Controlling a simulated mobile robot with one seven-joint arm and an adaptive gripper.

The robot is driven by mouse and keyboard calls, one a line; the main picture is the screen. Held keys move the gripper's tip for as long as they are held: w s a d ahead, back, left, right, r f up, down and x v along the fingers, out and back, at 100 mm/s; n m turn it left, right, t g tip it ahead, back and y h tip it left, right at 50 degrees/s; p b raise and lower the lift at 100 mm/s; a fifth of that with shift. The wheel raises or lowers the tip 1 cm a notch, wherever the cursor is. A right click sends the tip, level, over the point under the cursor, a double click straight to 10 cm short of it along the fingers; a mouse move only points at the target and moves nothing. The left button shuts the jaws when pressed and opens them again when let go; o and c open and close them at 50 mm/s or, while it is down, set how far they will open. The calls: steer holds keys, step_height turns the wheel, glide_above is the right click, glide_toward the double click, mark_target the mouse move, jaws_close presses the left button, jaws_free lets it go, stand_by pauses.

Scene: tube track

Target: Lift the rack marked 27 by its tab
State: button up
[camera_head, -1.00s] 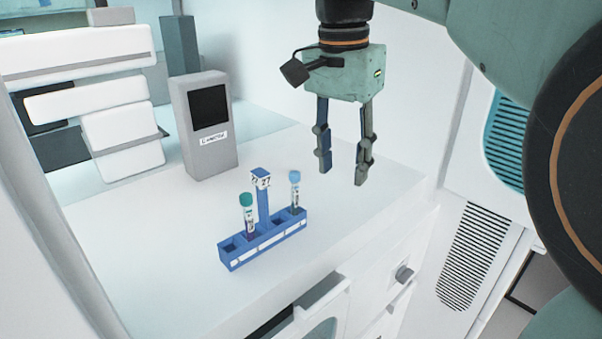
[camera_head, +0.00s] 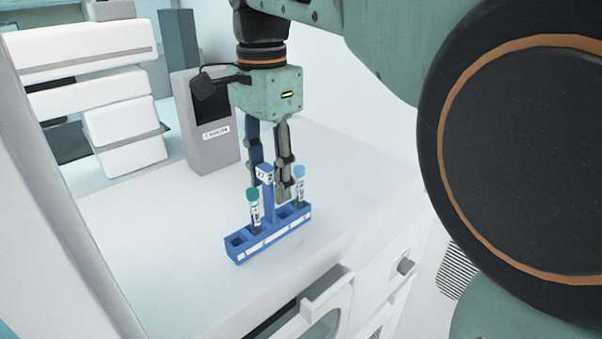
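The blue rack (camera_head: 268,239) stands on the white counter. A teal-capped tube (camera_head: 255,212) stands left of the tab and a light-blue-capped tube (camera_head: 299,186) stands to the right. My gripper (camera_head: 268,193) points down over the rack, its fingers apart and at the tab's top. The tab shows in front of and between the fingers; I cannot tell whether either touches it.
A grey instrument (camera_head: 208,140) with a dark screen and a label stands behind and left of the rack. White stacked equipment (camera_head: 110,100) is at the far left. The counter (camera_head: 170,240) is clear left of the rack, and drawers lie below its front edge.

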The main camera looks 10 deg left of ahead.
mark_target(270, 220)
steer(key=f, duration=0.4)
steer(key=shift+w+a, duration=0.1)
steer(key=shift+a, duration=0.15)
jaws_close()
